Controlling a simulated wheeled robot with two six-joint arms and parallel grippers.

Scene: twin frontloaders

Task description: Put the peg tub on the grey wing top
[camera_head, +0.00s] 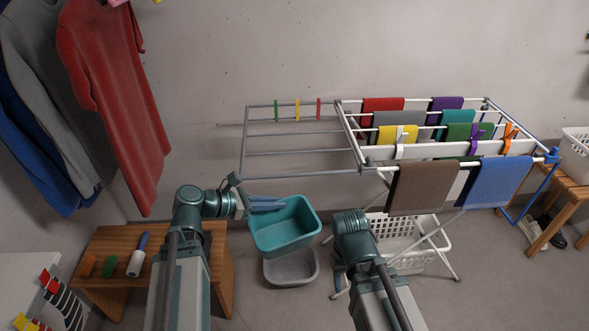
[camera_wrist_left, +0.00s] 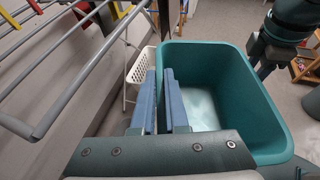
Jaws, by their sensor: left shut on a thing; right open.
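A grey basin (camera_head: 291,268) is on the floor below the tub. Several pegs (camera_head: 297,110) sit on the wing's back bar. Cloths hang on the rack's white part (camera_head: 352,130). A white basket (camera_head: 410,260) stands beneath it. A wooden bench (camera_head: 215,255) is at left.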

